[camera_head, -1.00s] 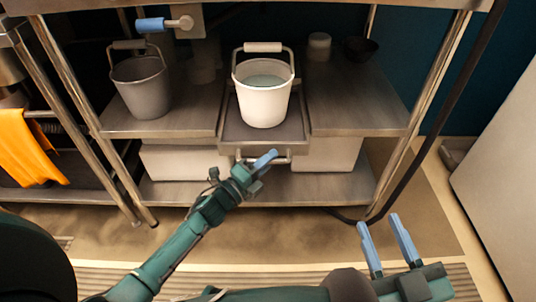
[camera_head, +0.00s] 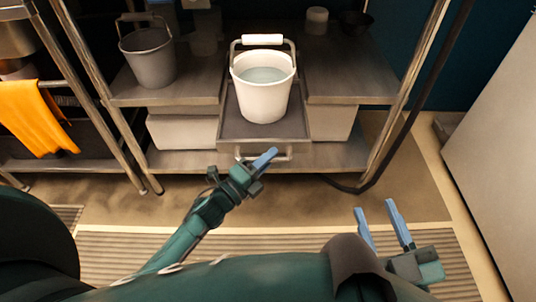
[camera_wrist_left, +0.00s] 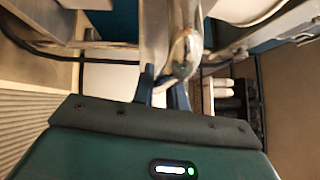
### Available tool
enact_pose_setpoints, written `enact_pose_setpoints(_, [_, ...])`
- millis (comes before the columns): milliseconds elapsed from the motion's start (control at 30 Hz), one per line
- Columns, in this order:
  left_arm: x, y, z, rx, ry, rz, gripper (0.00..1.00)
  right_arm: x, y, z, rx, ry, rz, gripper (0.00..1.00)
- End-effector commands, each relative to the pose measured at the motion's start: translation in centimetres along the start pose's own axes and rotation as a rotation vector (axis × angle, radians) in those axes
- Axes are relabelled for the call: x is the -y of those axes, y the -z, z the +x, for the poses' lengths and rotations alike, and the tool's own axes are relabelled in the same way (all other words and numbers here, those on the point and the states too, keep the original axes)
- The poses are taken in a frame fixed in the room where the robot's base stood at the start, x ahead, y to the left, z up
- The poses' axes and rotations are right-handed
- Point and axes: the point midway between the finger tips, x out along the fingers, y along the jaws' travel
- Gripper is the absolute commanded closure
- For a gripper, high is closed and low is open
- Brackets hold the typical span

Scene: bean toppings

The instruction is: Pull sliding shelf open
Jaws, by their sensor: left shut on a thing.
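The sliding shelf (camera_head: 232,128) is a grey metal tray in the middle of the shelving unit, with a bar handle on its front edge. It sticks out past the shelf boards on both sides. A white bucket (camera_head: 264,101) of liquid stands upright on it. My left gripper (camera_head: 265,160) is at the front handle, shut on it. In the left wrist view the blue fingers (camera_wrist_left: 178,98) close around the handle bar, which they partly hide. My right gripper (camera_head: 380,222) is open and empty over the floor at the lower right, away from the shelf.
A grey bucket (camera_head: 148,56) stands on the left shelf board. A white container (camera_head: 317,20) and a dark bowl (camera_head: 355,23) stand at the back right. White bins (camera_head: 183,132) sit below. A black hose (camera_head: 398,130) hangs by the right leg. Floor in front is clear.

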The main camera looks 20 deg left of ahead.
Motion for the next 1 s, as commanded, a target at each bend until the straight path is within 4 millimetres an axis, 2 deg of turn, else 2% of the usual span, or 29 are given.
enact_pose_setpoints(167, [0.0,0.0,0.0,0.000,0.000,0.001,1.00,0.0,0.0,0.0,0.000,-0.001,0.000,0.64])
enact_pose_setpoints(200, [0.0,0.0,0.0,0.000,0.000,0.001,0.85,0.0,0.0,0.0,0.000,-0.001,0.000,0.64])
enact_pose_setpoints(467, [0.0,0.0,0.0,0.000,0.000,0.000,0.64,-0.1,0.1,0.1,-0.004,-0.002,-0.001,0.64])
enact_pose_setpoints(767, [0.0,-0.1,-0.3,0.001,-0.001,0.000,0.64,-0.2,0.3,0.3,-0.010,-0.003,-0.004,0.64])
enact_pose_setpoints(867, [0.0,0.0,-1.5,0.000,-0.003,-0.001,0.64,-0.3,0.6,0.3,-0.011,-0.002,-0.009,0.64])
enact_pose_setpoints(1000, [0.0,0.0,-4.3,0.001,-0.005,-0.003,0.64,-0.3,1.0,0.3,-0.014,-0.001,-0.022,0.64])
